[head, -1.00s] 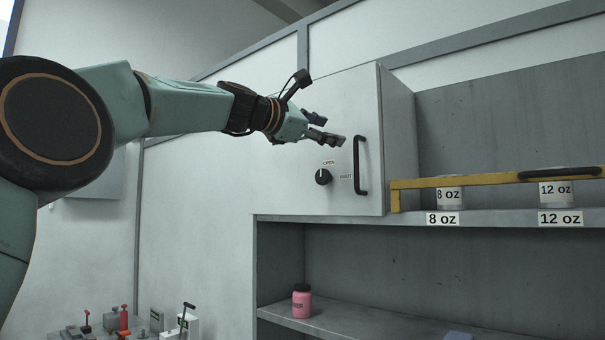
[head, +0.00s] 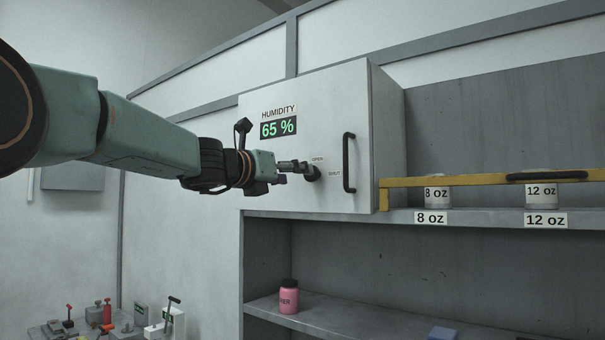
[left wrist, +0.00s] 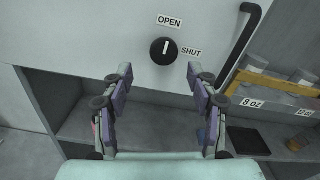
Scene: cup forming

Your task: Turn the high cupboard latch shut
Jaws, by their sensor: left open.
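The cupboard door (head: 345,100) is closed flat, with a black vertical handle (head: 349,162) on its right side. The round black latch knob (left wrist: 164,51) shows whole in the left wrist view, with its white mark upright towards the OPEN label (left wrist: 169,21). The SHUT label (left wrist: 191,53) is to the knob's right. In the head view the knob (head: 312,174) is partly hidden by my fingers. My left gripper (head: 296,172) is open and empty. In the left wrist view its fingers (left wrist: 160,78) lie either side of and just below the knob; I cannot tell whether they touch it. My right gripper is out of view.
A humidity display (head: 278,128) reading 65 % is on the door above my gripper. A yellow bar (head: 450,181) crosses before the 8 oz and 12 oz cups at right. A pink jar (head: 288,297) stands on the lower shelf.

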